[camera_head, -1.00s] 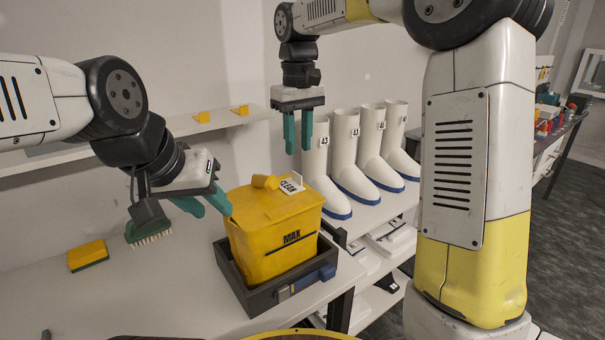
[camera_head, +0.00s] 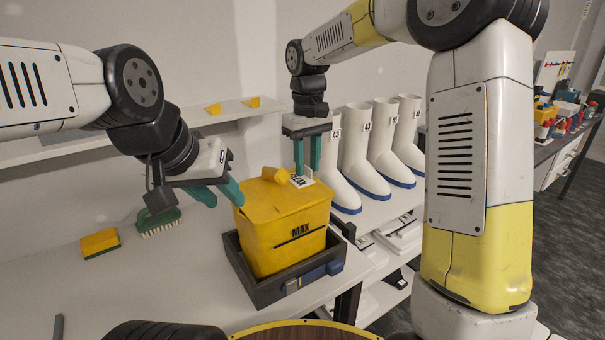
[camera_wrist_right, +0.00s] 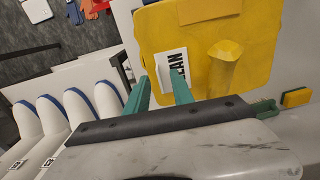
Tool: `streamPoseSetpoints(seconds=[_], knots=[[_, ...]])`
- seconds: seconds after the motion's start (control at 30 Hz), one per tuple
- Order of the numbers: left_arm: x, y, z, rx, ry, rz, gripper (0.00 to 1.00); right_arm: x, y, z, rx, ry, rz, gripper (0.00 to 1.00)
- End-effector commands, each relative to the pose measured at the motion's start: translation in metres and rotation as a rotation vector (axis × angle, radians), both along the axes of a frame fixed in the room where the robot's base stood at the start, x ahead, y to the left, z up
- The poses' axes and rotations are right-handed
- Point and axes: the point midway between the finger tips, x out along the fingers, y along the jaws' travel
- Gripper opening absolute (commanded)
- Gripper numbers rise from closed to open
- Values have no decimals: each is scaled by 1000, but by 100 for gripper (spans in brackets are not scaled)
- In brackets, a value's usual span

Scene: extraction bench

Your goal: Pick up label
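My left gripper (camera_head: 225,200) is open and empty, left of the bin.
The bin sits in a dark tray (camera_head: 262,292), and its lid has a yellow knob (camera_head: 275,175). A green brush (camera_head: 158,221) and yellow sponge (camera_head: 100,243) lie left. Several white boots (camera_head: 357,160) stand behind on the right.

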Motion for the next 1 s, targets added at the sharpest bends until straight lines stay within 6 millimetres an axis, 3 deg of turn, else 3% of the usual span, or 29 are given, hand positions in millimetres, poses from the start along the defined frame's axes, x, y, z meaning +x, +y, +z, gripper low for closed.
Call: streamPoseSetpoints(seconds=[0.03,0.13,0.57,0.67,1.0], knots=[[0,0,0,0,0,0,36,0,0,0,0,0,0,19],[0,0,0,0,0,0,36,0,0,0,0,0,0,0],[0,0,0,0,0,0,36,0,0,4,1,-1,0,0],[0,0,0,0,0,0,36,1,0,15,1,-4,0,0],[0,0,0,0,0,0,36,0,0,80,3,-1,0,0]])
